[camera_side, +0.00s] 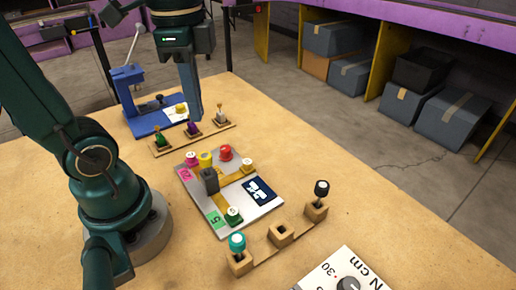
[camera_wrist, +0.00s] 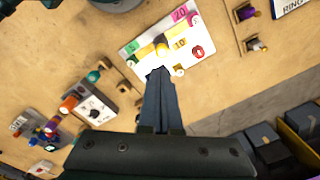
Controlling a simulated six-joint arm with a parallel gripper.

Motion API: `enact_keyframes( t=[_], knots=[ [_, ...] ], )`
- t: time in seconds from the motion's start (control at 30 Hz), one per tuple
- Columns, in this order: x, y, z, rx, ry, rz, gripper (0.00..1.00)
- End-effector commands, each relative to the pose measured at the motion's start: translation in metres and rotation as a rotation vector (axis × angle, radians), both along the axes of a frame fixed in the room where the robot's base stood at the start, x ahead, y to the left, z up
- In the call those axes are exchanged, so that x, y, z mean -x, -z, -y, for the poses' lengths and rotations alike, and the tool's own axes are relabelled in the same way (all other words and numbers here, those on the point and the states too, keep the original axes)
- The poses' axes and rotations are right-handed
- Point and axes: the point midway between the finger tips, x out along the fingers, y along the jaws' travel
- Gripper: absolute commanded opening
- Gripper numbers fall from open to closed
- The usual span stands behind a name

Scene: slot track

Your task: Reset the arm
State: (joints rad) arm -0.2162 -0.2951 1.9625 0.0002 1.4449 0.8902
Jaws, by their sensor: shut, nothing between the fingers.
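My gripper (camera_side: 195,116) hangs pointing down at the back of the table in the side view, in front of or beside a blue device. Its long blue-grey fingers are together and hold nothing. In the wrist view my gripper (camera_wrist: 158,72) is shut, and its tips overlap the lower edge of the slot track board in the picture. The slot track board (camera_side: 262,212) lies flat mid-table with yellow tracks, a dark upright block (camera_side: 210,180), several coloured round pieces, and pink and green labels. The board also shows in the wrist view (camera_wrist: 140,42).
A blue device (camera_side: 128,92) stands at the back left. A strip with green, purple and white pegs (camera_side: 193,130) lies before it. A row of wooden sockets (camera_side: 280,235) bears teal and black knobs; its middle socket is empty. A dial panel (camera_side: 325,275) is at the front.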

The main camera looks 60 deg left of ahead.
Motion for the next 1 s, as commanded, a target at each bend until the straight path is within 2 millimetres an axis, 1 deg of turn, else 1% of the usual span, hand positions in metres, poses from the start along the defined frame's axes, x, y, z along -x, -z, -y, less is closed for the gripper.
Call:
enact_keyframes(
  t=[0.07,0.17,0.23,0.33,0.4,0.53,0.7,1.0],
  knots=[
    [0.009,0.000,0.009,-0.007,0.026,0.042,0.00],
    [0.016,0.007,0.019,-0.007,-0.047,0.147,0.00],
    [0.019,0.015,0.026,0.013,-0.153,0.236,0.00],
    [0.018,0.025,0.033,0.068,-0.326,0.345,0.00],
    [0.015,0.030,0.035,0.109,-0.438,0.393,0.00],
    [0.009,0.035,0.035,0.160,-0.594,0.433,0.00],
    [0.004,0.033,0.035,0.183,-0.658,0.450,0.00],
    [0.004,0.033,0.035,0.181,-0.657,0.448,0.00]
  ],
)
